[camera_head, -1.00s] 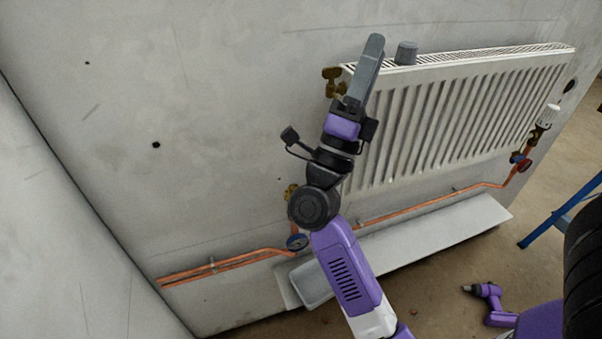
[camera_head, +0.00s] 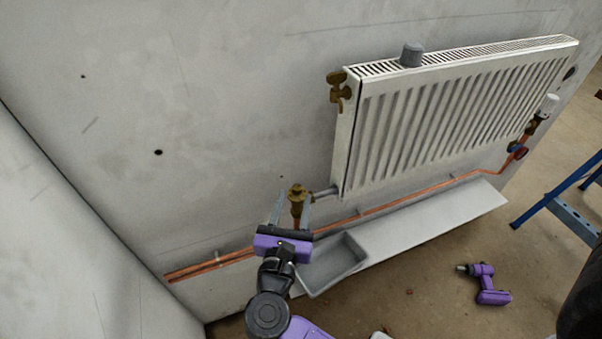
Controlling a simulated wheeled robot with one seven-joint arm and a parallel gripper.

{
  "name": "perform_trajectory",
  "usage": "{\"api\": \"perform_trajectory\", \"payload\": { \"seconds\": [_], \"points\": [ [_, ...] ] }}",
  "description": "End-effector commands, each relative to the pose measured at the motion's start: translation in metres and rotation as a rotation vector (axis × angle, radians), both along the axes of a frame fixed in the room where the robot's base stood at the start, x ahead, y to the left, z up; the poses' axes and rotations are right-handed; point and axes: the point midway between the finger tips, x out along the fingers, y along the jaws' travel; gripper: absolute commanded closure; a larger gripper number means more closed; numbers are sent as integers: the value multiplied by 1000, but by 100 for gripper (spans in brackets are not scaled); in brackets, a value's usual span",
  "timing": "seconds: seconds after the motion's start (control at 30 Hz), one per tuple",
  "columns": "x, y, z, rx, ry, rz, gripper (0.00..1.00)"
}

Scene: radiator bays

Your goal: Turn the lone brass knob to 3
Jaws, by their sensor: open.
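A brass valve with a knob-like top (camera_head: 298,190) stands at the radiator's lower left corner, on a grey pipe stub. No numbers on it can be read. My gripper (camera_head: 291,203) is open, its two grey fingers pointing up toward this valve. In the picture one finger lies to the left of the brass body and the other to its right; I cannot tell whether they touch it or how far in front they are. The gripper's palm hides the valve's lower pipework. A brass butterfly-shaped fitting (camera_head: 340,91) sits at the radiator's upper left corner.
The white radiator (camera_head: 450,115) hangs on the wall, a grey cap (camera_head: 411,55) on top. A white valve head (camera_head: 547,104) is at its right end. Copper pipes (camera_head: 400,198) run below. A grey tray (camera_head: 333,268), purple drill (camera_head: 485,284) and blue trestle (camera_head: 560,200) stand lower.

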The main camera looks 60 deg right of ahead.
Motion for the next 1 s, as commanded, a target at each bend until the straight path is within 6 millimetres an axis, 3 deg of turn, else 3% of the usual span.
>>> {"api": "perform_trajectory", "payload": {
  "seconds": [0.43,0.87,1.0],
  "points": [
    [25,-57,2,-5,1,-2,58],
    [30,-68,1,-4,0,-1,58],
    [30,-68,1,-5,1,-1,83]
  ]
}}
